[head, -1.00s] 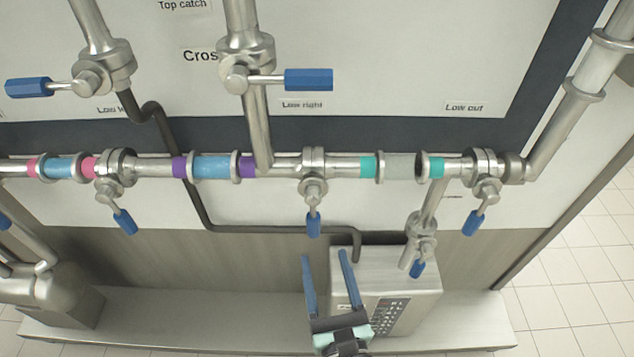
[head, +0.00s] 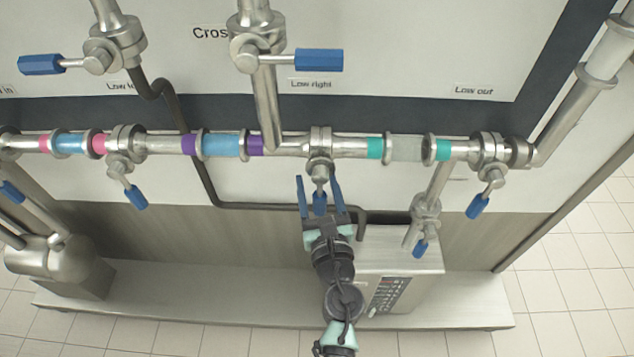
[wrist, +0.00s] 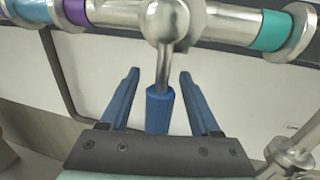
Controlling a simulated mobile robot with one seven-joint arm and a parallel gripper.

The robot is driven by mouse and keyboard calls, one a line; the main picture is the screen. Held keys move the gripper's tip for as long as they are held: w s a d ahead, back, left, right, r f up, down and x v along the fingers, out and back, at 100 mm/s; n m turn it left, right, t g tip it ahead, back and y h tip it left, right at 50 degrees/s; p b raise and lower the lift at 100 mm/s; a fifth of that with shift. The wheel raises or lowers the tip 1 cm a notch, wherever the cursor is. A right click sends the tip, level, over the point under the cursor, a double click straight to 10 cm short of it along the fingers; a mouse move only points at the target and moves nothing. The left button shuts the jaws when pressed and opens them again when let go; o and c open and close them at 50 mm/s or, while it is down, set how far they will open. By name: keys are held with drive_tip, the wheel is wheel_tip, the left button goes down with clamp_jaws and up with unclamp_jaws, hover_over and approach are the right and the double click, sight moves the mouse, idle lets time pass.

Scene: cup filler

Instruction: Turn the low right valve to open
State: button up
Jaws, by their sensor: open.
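The low right valve (head: 319,170) sits on the horizontal pipe below the "Low right" label (head: 311,84). Its blue handle (head: 320,201) hangs down from the valve. My gripper (head: 319,183) is open, with one blue finger on each side of the handle. In the wrist view, the handle (wrist: 159,108) stands between the two open fingers of my gripper (wrist: 158,78), with a gap on both sides. The metal stem and round valve body (wrist: 165,22) are just beyond the fingertips.
A valve (head: 126,170) with a blue handle is to the left, and another (head: 489,175) is to the right. A small lower valve (head: 425,215) stands above a metal box (head: 412,255) beside my arm. A dark bent tube (head: 270,206) runs behind the handle.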

drive_tip(key=shift+w, duration=0.1)
drive_tip(key=shift+c, duration=0.2)
clamp_jaws()
idle(1.3)
